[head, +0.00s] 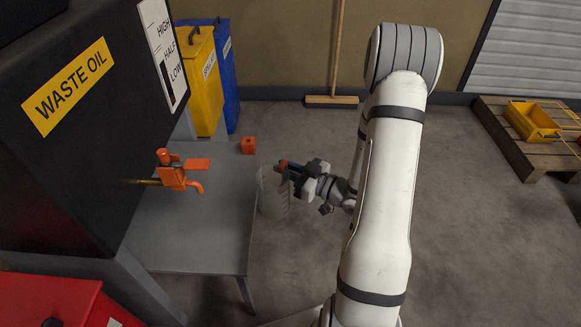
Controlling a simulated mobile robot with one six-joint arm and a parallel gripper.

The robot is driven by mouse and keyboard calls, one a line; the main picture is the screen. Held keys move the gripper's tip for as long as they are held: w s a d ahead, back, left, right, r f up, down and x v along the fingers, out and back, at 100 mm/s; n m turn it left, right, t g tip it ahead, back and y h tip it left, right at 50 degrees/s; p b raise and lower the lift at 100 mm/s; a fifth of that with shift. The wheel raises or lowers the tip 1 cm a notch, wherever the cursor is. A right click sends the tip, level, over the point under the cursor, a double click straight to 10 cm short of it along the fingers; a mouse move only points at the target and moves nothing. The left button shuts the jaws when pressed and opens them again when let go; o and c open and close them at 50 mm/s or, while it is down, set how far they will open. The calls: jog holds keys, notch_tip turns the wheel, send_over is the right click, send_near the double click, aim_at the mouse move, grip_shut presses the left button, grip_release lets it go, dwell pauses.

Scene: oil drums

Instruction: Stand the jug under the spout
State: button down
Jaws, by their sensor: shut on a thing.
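The jug (272,196) is a grey, see-through vessel with faint marks on its side. It looks upright, just right of the grey stand's right edge, and I cannot tell whether it touches the stand. My gripper (287,172) reaches in from the right and is shut on the jug near its top. A small red part shows at the fingertips, and the fingers hide some of the jug. The orange spout (172,180), with a flat lever, sticks out of the dark waste oil tank (60,150), left of the jug and apart from it.
The grey stand (205,235) has a clear top below the spout. Yellow (205,85) and blue (226,75) bins stand behind. A red cabinet (60,305) is at front left. A pallet (525,135) lies far right.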

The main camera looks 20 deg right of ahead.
jog(key=w+a+f+b, duration=0.2)
jog(key=a+f+b, duration=0.35)
jog(key=f, duration=0.45)
jog(key=shift+w+a+r, duration=0.1)
jog(key=shift+w+a, duration=0.6)
jog(key=shift+a, duration=1.35)
jog(key=shift+w+a, duration=0.75)
jog(key=shift+a, duration=1.3)
jog(key=shift+w+a+r, duration=0.1)
jog(key=shift+w+a, duration=0.6)
jog(key=shift+a, duration=1.35)
